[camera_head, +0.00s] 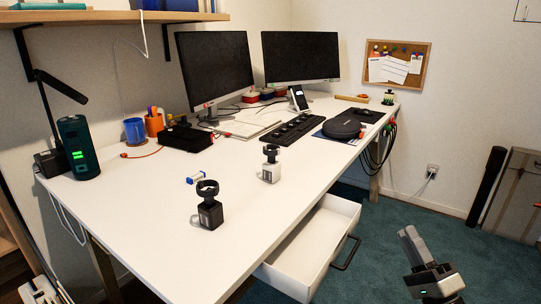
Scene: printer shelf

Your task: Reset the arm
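My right gripper (408,233) is at the lower right, over the teal carpet and to the right of the open drawer. Its two grey fingers lie side by side, with no gap visible and nothing between them. It is clear of the desk. At the bottom left corner a pale grey part, which looks like my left gripper (42,291), is partly cut off by the frame. It is beside the desk's left end, and its fingers cannot be made out clearly.
The white desk (130,195) holds two monitors, a keyboard, two small black-topped objects (208,205) (270,164) and a dark cylinder (78,147). An empty white drawer (310,240) stands open from the desk's front.

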